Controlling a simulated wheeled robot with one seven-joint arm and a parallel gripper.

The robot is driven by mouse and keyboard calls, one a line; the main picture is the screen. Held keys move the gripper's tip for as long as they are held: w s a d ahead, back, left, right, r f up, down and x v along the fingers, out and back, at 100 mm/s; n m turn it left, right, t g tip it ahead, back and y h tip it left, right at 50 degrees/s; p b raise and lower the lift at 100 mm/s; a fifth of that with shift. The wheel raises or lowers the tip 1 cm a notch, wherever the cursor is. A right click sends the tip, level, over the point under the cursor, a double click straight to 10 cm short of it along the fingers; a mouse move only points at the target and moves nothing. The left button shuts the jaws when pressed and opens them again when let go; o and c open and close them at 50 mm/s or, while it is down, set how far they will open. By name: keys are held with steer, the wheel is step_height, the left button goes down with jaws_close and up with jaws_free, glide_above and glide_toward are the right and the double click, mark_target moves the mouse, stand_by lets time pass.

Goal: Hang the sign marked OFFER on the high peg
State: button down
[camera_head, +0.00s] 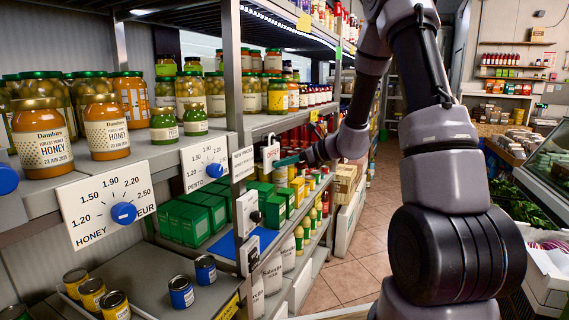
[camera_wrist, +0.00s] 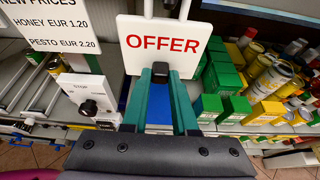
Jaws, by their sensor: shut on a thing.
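The white sign marked OFFER in red (camera_wrist: 165,45) is upright in front of my gripper (camera_wrist: 161,76) in the wrist view. My teal fingers are shut on a small dark grip at the sign's lower middle. In the head view the sign (camera_head: 270,154) is small, seen at an angle beside the shelf post, with a loop at its top. My gripper (camera_head: 287,161) reaches it from the right. The upper part of the loop is cut off in the wrist view. I cannot make out the high peg clearly in either view.
A notice of new prices (camera_head: 243,163) hangs just left of the sign. White boxes with black knobs (camera_head: 248,212) are below it. A honey price dial (camera_head: 106,211) is on the left shelf edge. Green boxes (camera_head: 187,222) and jars fill the shelves. The aisle floor (camera_head: 352,262) is clear.

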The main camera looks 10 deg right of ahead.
stand_by(0.3)
steer(key=c, duration=0.6)
jaws_free()
steer(key=v, duration=1)
steer(key=s+a+r+n+g+h, duration=0.2)
steer(key=s+a+r+n, duration=0.15)
steer(key=s+n, duration=0.35)
steer(key=s+a+r+n+g+h, duration=0.1)
steer(key=s+a+r+n+g, duration=0.1)
steer(key=s+r+n, duration=0.5)
steer(key=s+d+r+n+t+h, duration=0.1)
steer(key=s+d+r+n+h, duration=0.1)
steer(key=s, duration=0.4)
steer(key=s+d+r+n+t+h, duration=0.1)
steer(key=s+d+n+t+h, duration=0.1)
steer(key=s+d+n+h, duration=0.1)
steer(key=s+n+h, duration=0.1)
steer(key=s+n, duration=0.1)
steer(key=shift+s+d+r, duration=0.2)
steer(key=shift+s+r, duration=0.2)
